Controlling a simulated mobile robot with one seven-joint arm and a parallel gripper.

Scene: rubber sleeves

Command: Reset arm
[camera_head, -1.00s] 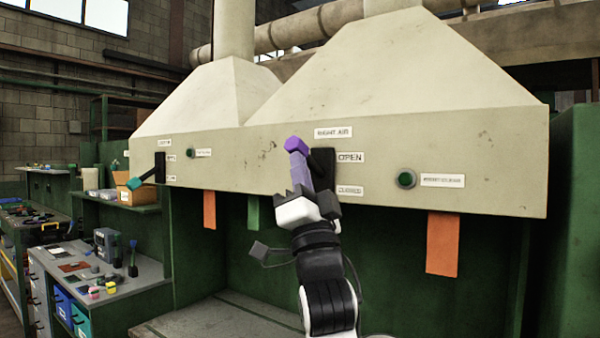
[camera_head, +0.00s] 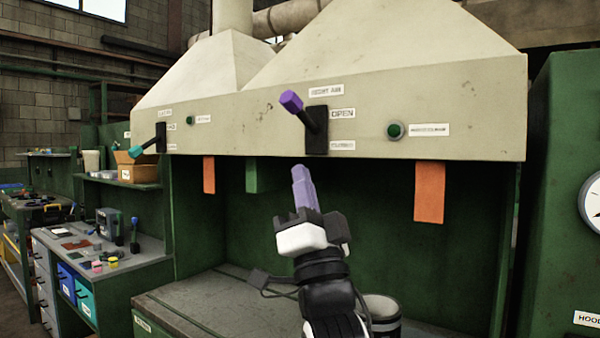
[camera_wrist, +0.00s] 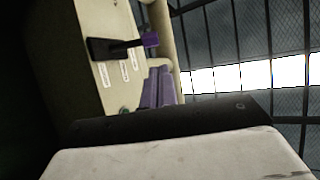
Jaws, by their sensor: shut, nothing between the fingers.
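My gripper (camera_head: 301,175) has lavender fingers, pressed together and pointing up. It stands in front of the hood, below the right lever and apart from it in the head view, with nothing between the fingers. The fingers also show in the wrist view (camera_wrist: 158,88). The right lever (camera_head: 309,119) is black with a purple end, tilted up and left on its black plate, beside the OPEN label (camera_head: 342,113). Its purple end shows in the wrist view (camera_wrist: 150,39).
A second lever with a teal end (camera_head: 136,151) is at the hood's left. Green buttons (camera_head: 395,130) sit on the panel. Orange strips (camera_head: 429,192) hang below it. A grey bucket (camera_head: 382,312) stands behind my arm. A side bench (camera_head: 140,266) holds small items.

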